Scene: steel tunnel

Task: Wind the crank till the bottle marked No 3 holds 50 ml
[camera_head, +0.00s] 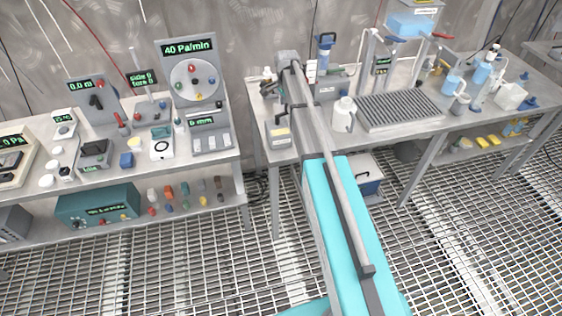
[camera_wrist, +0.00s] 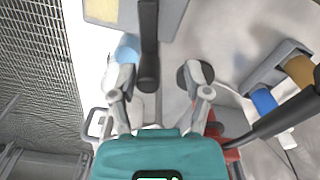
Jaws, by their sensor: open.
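My gripper (camera_wrist: 157,75) is open, its two grey fingers spread apart in the wrist view. A dark upright handle (camera_wrist: 148,50), which looks like the crank's grip, shows between the fingertips; I cannot tell whether they touch it. It appears to rise by a grey box (camera_wrist: 178,12) with a pale yellow label. The box also shows in the head view (camera_head: 279,146) at the bench's front left corner. A white bottle (camera_head: 343,115) stands right of my arm. I cannot read a No 3 mark or a fill level.
A ribbed grey tray (camera_head: 400,108) lies right of the white bottle. Blue-filled bottles (camera_head: 481,74) and a white jug (camera_head: 511,96) stand further right. A left bench carries a dial panel (camera_head: 193,79) reading 40 Pa/min. A gap separates the benches over the grating floor.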

